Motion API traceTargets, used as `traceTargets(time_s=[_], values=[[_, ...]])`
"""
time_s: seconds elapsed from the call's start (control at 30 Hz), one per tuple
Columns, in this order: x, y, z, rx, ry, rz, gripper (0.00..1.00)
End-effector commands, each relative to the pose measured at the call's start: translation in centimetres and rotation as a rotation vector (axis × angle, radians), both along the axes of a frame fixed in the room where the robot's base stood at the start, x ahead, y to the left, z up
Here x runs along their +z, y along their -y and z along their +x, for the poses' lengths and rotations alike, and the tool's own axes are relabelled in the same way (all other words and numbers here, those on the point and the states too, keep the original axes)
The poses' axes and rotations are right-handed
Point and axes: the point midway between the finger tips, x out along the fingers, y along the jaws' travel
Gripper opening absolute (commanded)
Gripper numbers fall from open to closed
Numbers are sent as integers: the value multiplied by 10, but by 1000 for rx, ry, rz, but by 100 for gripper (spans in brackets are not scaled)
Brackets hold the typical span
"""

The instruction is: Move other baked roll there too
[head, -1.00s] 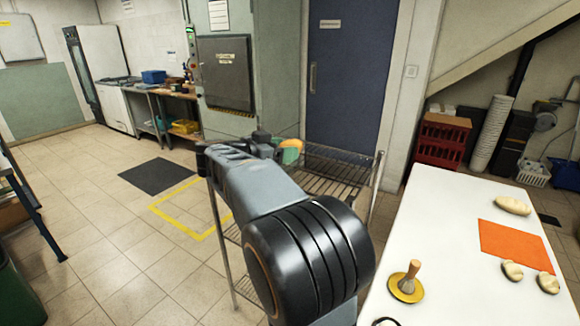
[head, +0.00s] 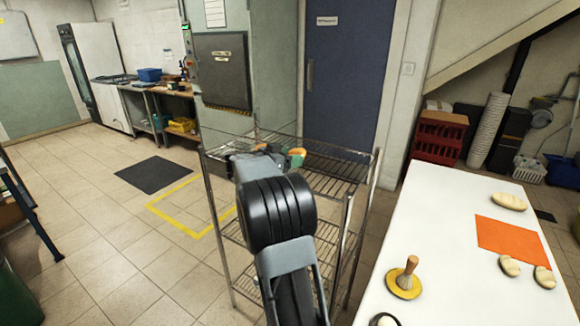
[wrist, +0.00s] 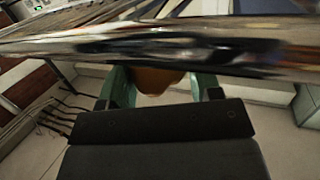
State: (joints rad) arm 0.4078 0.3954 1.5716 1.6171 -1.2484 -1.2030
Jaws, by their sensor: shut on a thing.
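My gripper (head: 293,158) is out over the top of the wire rack (head: 335,163), with its teal fingers closed. It is shut on a brown baked roll (wrist: 155,79), which shows between the fingers in the wrist view and as a small orange-brown patch in the head view (head: 298,151). A shiny metal bar of the rack (wrist: 220,50) crosses close in front of the wrist camera and hides part of the roll. I cannot tell whether the roll touches the rack. No other brown roll is clearly visible.
The white table (head: 430,240) at right holds an orange mat (head: 512,238), several pale dough pieces (head: 509,202) and a wooden-handled tool on a yellow disc (head: 404,280). A blue door (head: 342,80) and a grey oven-like cabinet (head: 222,70) stand behind the rack. Floor at left is open.

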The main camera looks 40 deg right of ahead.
Motion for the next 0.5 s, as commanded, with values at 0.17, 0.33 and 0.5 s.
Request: traceTargets(time_s=[0.17,0.33,0.5], values=[[-27,0,0,0,-3,0,34],[-29,-1,0,0,0,-1,34],[-30,-1,0,0,0,0,34]])
